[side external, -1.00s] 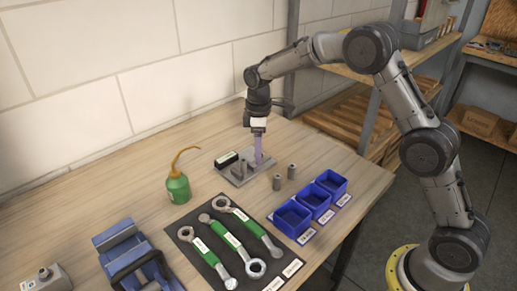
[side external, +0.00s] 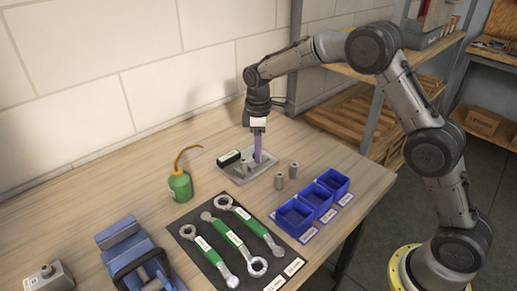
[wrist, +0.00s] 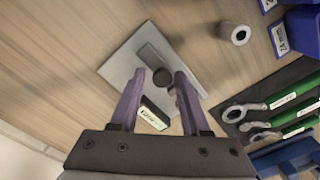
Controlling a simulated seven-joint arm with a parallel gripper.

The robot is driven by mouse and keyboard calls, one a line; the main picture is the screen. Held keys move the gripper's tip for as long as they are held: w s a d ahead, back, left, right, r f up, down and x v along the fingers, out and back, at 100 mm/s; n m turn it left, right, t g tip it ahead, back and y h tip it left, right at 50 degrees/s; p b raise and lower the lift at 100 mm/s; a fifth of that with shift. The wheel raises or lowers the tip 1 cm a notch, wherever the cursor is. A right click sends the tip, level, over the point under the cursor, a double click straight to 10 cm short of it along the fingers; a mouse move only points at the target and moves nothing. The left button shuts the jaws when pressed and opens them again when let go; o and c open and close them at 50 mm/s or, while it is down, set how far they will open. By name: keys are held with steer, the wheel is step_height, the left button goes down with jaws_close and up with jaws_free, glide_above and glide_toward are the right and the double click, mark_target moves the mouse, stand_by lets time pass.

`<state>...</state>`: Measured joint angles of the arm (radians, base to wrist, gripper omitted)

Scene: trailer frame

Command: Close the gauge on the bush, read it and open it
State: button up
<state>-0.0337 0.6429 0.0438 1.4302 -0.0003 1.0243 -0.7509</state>
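The gauge is a flat grey plate (side external: 264,181) on the bench. It carries a black block with a pale label (side external: 228,158) and a grey bar, which shows in the wrist view (wrist: 150,58). My gripper (wrist: 160,72) points down over the plate, its purple fingers apart. A dark round piece (wrist: 162,77) lies between the fingertips, with a gap on both sides; I cannot tell whether it is a bush or a knob. The labelled block (wrist: 153,114) shows between the fingers, its reading too small to make out.
Three blue bins (side external: 313,199) with labels stand to the right. A dark mat with green-handled wrenches (side external: 230,236) lies in front. A green oil can (side external: 180,185) stands left of the plate, and a blue vise (side external: 130,255) is at the front left.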

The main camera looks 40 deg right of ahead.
steer(key=shift+o, duration=0.9)
steer(key=shift+r, duration=0.1)
step_height(320, 180, up, 14)
